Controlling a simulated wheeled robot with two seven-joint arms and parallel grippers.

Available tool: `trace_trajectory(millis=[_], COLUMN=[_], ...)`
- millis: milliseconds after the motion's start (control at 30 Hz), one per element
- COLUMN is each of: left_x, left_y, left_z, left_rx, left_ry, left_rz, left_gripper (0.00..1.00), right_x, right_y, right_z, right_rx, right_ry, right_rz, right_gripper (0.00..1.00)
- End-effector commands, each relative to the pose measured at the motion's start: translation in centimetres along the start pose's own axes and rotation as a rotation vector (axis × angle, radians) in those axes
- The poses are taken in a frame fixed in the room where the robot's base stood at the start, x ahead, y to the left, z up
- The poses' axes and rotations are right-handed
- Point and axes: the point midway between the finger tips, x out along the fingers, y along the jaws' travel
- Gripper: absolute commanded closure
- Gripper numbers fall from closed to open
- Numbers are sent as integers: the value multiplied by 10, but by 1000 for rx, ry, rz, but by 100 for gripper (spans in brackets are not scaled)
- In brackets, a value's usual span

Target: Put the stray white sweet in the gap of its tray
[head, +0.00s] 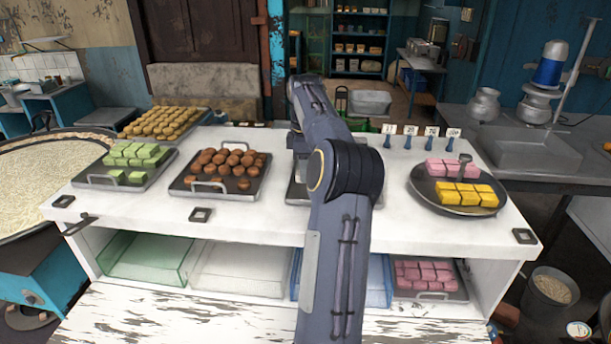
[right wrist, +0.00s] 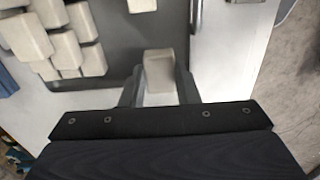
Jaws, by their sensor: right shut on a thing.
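My right gripper (right wrist: 158,88) is shut on a white sweet (right wrist: 159,70), a pale block held between the two fingertips in the right wrist view. The dark grey tray (right wrist: 117,35) lies below and beyond it. Several white sweets (right wrist: 70,50) sit close together at the tray's left, and another white sweet (right wrist: 142,5) lies apart at the top edge. Whether the held sweet touches the tray I cannot tell. In the head view my right arm hides most of this tray (head: 294,189) and its sweets. My left gripper is out of view.
A tray of brown sweets (head: 180,184) and a tray of green sweets (head: 87,180) stand left on the white counter (head: 250,220). A round dark plate (head: 425,188) with pink and yellow sweets stands right. Small numbered price tags (head: 430,132) stand behind.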

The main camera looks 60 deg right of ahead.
Motion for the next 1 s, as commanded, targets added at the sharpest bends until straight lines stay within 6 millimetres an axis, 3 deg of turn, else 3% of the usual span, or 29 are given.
trace_trajectory(millis=[267,433,833,867,1000], left_x=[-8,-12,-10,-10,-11], left_y=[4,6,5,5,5], left_z=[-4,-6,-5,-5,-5], left_rx=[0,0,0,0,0], left_ry=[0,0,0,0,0], left_rz=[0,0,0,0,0], left_gripper=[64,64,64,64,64], right_x=[21,44,52,52,51], right_y=[17,15,16,16,16], right_z=[-1,-1,-1,-1,-1], right_rx=[0,0,0,0,0], right_ry=[0,-1,0,0,0], right_rz=[-3,-2,1,1,1], right_gripper=[94,94,94,71,52])
